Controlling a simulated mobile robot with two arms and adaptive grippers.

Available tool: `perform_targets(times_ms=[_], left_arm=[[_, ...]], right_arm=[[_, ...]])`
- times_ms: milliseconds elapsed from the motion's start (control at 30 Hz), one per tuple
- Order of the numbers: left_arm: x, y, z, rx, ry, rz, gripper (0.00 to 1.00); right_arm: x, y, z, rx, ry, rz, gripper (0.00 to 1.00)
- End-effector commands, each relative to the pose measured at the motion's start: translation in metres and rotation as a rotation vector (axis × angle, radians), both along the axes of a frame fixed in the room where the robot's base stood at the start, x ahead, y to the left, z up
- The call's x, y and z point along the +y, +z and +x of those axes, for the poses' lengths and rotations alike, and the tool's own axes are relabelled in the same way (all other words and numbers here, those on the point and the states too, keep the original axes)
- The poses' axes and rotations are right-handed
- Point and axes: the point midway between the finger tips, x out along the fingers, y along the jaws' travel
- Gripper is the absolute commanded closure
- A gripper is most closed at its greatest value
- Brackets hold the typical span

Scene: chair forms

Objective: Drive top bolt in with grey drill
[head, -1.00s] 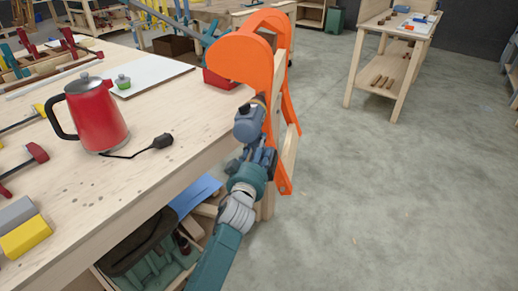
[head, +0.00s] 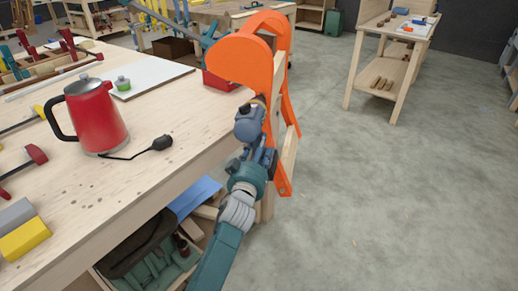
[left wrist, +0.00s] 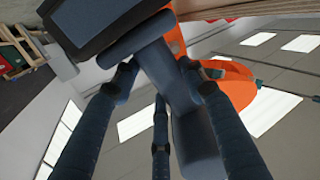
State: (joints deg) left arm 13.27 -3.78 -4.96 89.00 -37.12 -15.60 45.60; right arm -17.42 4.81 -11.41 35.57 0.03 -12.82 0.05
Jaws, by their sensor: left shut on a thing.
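The grey-blue drill (head: 249,123) is upright against the near side of the orange chair form (head: 243,60), by a wooden upright. My left gripper (head: 262,158) is shut around the drill, just below its body. In the left wrist view, the fingers (left wrist: 160,100) close around the drill's dark handle (left wrist: 195,140), with the orange form (left wrist: 235,85) behind it. The drill's tip and the top bolt are hidden, so I cannot tell whether they touch. My right gripper is out of view.
The workbench (head: 160,188) at left holds a red kettle (head: 96,116), a black plug with a cord (head: 161,143), a white board (head: 150,72) and a yellow-grey block (head: 25,238). A wooden side table (head: 385,60) stands back right. The concrete floor (head: 400,190) at right is clear.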

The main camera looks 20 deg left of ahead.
Motion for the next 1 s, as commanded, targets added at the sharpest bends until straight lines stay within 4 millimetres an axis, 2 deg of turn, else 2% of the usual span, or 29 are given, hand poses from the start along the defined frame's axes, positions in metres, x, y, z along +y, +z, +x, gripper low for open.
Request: perform_targets(times_ms=[33,1000], left_arm=[[-0.0009,0.0079,0.0011,-0.016,-0.003,0.001,1.00],[-0.0005,0.0071,0.0081,-0.017,-0.003,0.002,1.00]], right_arm=[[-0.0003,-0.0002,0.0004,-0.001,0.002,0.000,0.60],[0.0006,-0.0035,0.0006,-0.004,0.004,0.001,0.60]])
